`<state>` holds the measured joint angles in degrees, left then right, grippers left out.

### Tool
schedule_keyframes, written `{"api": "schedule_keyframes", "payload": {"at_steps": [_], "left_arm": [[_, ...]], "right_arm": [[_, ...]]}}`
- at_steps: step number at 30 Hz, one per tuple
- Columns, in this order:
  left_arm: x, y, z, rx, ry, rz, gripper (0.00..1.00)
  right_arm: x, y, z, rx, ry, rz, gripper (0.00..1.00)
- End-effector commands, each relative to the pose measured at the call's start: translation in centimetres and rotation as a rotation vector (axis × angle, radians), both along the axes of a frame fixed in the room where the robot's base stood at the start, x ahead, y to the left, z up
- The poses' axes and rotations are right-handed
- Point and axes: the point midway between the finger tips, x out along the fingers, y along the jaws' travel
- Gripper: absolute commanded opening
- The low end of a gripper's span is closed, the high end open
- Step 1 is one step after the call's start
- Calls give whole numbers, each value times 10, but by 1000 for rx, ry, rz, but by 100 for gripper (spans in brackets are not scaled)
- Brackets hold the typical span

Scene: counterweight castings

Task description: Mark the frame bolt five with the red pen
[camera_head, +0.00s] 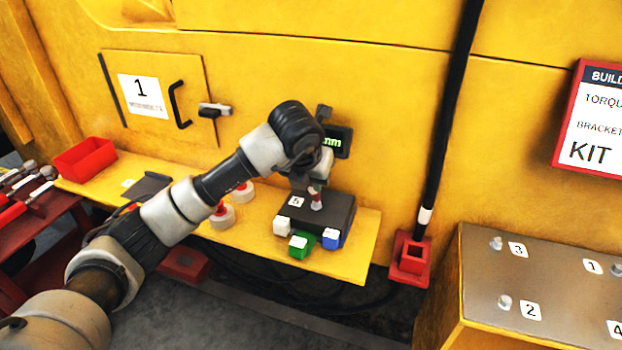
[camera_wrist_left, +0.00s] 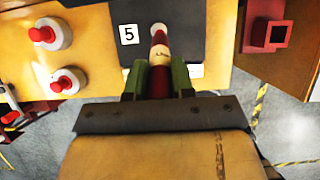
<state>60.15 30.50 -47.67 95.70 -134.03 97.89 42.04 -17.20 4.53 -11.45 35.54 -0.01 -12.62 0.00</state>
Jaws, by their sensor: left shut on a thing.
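My left gripper (camera_head: 308,178) is over the dark block on the yellow ledge, and its fingers (camera_wrist_left: 158,82) are shut on the red pen (camera_wrist_left: 159,60). The pen (camera_head: 314,189) has a pale band and points down at the frame bolt five. That bolt (camera_head: 317,205) is pale and stands on the dark block (camera_head: 340,212) beside a white label "5" (camera_head: 296,202). In the left wrist view the bolt (camera_wrist_left: 158,29) is at the pen's far end, right of the label (camera_wrist_left: 128,34). I cannot tell whether pen and bolt touch. My right gripper is not in view.
White, green (camera_head: 302,246) and blue (camera_head: 331,238) blocks sit in front of the dark block. Red-topped white pots (camera_head: 222,217) stand to its left. A red bin (camera_head: 84,160) is at the ledge's far left. A brown-topped box (camera_head: 560,270) with numbered bolts is at right.

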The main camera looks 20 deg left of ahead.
Motion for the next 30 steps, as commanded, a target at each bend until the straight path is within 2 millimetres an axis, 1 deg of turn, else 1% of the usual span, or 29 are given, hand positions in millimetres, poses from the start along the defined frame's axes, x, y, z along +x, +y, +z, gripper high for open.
{"api": "schedule_keyframes", "payload": {"at_steps": [30], "left_arm": [[0,5,-2,2,2,1,1]], "right_arm": [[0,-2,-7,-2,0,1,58]]}}
